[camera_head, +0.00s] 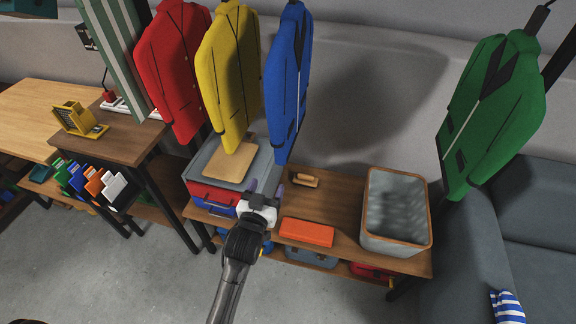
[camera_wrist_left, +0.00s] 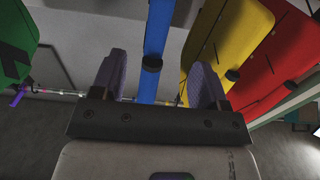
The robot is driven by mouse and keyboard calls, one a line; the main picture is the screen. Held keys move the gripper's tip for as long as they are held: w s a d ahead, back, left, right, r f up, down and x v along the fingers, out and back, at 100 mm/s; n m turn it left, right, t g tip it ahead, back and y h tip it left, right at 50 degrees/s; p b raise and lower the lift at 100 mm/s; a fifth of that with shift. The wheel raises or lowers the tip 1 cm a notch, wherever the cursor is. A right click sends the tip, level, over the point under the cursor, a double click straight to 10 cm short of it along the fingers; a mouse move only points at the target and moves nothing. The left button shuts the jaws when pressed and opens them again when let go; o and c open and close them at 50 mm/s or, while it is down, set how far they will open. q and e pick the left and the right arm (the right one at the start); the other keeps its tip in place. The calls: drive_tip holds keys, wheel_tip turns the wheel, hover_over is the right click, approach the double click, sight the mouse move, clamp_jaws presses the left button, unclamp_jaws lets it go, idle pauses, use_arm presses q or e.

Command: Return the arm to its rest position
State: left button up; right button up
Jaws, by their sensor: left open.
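My left gripper (camera_head: 266,192) is over the front of the wooden bench, its arm coming up from the bottom. It is open, with nothing held between its fingers. In the left wrist view its two purple-grey fingers (camera_wrist_left: 161,78) stand apart, with the blue jacket (camera_wrist_left: 158,40) showing behind the gap. In the head view the blue jacket (camera_head: 287,82) hangs above the gripper. My right gripper is not in view.
Red (camera_head: 172,70) and yellow (camera_head: 232,75) jackets hang at left, a green one (camera_head: 492,110) at right. On the bench (camera_head: 335,205) are a suitcase (camera_head: 212,190), an orange box (camera_head: 306,232) and a grey basket (camera_head: 396,212). A sofa (camera_head: 530,210) stands right. The front floor is clear.

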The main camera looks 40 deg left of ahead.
use_arm(q)
drive_tip(key=shift+s, duration=0.1)
drive_tip(key=s+d+f+m+g+h, duration=0.3)
drive_tip(key=s+d+f+g+h, duration=0.35)
drive_tip(key=s+d+g, duration=0.3)
drive_tip(key=s+d+f+m+g, duration=0.15)
drive_tip(key=s+f, duration=0.25)
drive_tip(key=s, duration=0.5)
drive_tip(key=s+d+f+m+g, duration=0.15)
drive_tip(key=s+f, duration=0.25)
drive_tip(key=s, duration=0.5)
wheel_tip(320, 180, up, 20)
drive_tip(key=p, duration=2.1)
drive_tip(key=shift+a+r, duration=0.25)
drive_tip(key=shift+a, duration=0.15)
drive_tip(key=shift+g+h, duration=0.25)
